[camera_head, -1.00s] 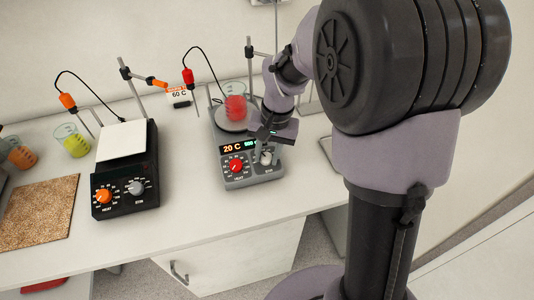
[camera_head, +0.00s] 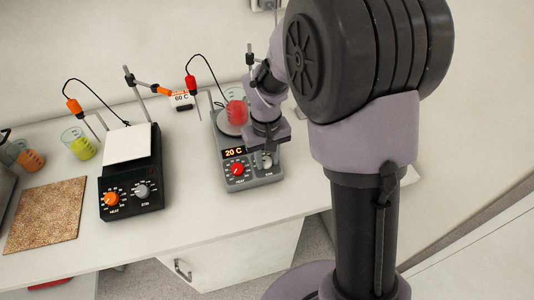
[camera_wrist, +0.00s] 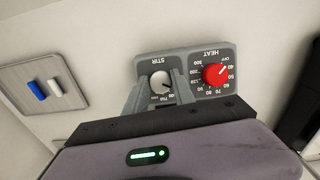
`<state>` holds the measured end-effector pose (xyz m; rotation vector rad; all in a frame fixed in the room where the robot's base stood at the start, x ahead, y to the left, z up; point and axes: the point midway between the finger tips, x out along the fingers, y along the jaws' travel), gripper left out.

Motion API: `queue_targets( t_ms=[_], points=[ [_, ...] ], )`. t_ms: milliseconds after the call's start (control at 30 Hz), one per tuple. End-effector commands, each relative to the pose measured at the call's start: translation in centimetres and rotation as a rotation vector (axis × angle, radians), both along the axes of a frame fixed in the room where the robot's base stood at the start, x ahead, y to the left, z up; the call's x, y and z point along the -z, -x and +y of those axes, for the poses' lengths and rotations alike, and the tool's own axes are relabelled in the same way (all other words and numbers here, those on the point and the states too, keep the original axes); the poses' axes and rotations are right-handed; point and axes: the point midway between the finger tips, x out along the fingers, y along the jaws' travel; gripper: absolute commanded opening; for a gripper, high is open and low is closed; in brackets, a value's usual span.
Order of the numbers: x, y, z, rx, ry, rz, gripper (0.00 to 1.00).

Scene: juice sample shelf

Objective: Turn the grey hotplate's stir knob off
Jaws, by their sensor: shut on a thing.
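The grey hotplate (camera_head: 262,180) stands on the bench with a red heat knob (camera_head: 237,169) and a display reading 20 C. Its grey stir knob (camera_head: 267,162) is at the right of the front panel. In the wrist view, upside down, the stir knob (camera_wrist: 160,82) sits between the two fingers of my gripper (camera_wrist: 160,92), which is shut on it. The red heat knob (camera_wrist: 215,74) is beside it and clear of the fingers. A beaker of red liquid (camera_head: 236,114) stands on the plate, partly behind my arm.
A black hotplate (camera_head: 131,190) with an orange heat knob stands to the left. Beakers of yellow (camera_head: 80,146) and orange (camera_head: 30,158) liquid and a cork mat (camera_head: 45,214) are farther left.

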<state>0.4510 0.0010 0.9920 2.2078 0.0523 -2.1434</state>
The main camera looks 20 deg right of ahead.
Motion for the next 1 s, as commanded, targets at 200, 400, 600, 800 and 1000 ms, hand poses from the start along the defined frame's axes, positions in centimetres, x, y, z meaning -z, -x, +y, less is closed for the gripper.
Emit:
queue_targets(
  t_ms=[200, 400, 600, 800, 1000],
  points=[
    [-0.24, 0.0, 0.1, -0.184, 0.059, 0.0, 0.0],
    [-0.17, -0.03, 0.12, -0.325, 0.106, -0.001, 0.0],
    [-0.12, -0.01, 0.09, -0.425, 0.137, -0.002, 0.0],
    [-0.08, -0.03, 0.11, -0.485, 0.157, -0.002, 0.0],
    [-0.05, -0.04, 0.11, -0.506, 0.164, -0.002, 0.0]
  ],
)
